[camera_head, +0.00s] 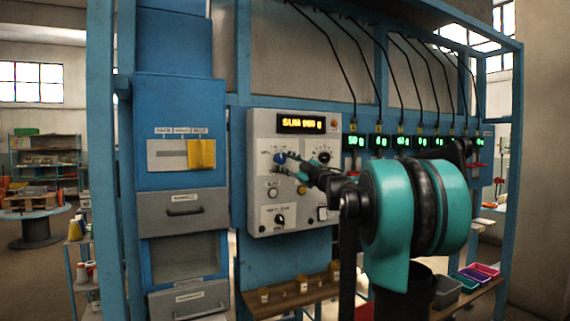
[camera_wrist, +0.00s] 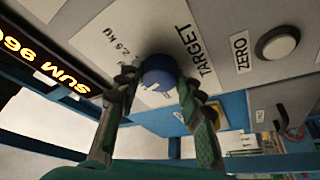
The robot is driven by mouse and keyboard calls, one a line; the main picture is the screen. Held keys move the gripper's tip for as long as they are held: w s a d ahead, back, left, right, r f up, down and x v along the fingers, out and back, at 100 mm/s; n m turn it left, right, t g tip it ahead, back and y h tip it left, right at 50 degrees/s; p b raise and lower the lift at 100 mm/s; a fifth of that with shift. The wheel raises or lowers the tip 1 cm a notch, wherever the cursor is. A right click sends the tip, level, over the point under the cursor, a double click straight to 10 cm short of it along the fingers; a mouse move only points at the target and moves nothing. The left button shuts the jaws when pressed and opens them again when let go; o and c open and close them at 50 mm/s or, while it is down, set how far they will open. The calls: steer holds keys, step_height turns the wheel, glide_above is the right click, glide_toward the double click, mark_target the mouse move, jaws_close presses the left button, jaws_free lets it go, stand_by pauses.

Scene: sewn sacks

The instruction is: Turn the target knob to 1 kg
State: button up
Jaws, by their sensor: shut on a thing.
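The target knob (camera_head: 280,158) is a round blue knob at the upper left of the grey control panel (camera_head: 256,200). In the wrist view the knob (camera_wrist: 159,73) sits beside the printed word TARGET, with a 2.5 kg mark near it. My gripper (camera_head: 287,163) reaches the knob from the right. In the wrist view its two green fingers (camera_wrist: 160,85) are shut on the knob, one on each side. The display (camera_head: 307,123) above reads SUM with a number around 960 in the wrist view. The knob's pointer is hidden.
The panel also carries a black dial (camera_head: 320,157), a ZERO button (camera_head: 272,191) and a lower black knob (camera_head: 280,219). A shelf with small weights (camera_head: 303,284) lies below. Several small green readouts (camera_head: 378,141) line the right. Blue frame posts stand around.

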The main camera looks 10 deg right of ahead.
steer(key=shift+n, duration=0.4)
steer(key=o, duration=1.1)
steer(key=shift+o, duration=0.2)
steer(key=v, duration=1.2)
steer(key=shift+d, duration=0.15)
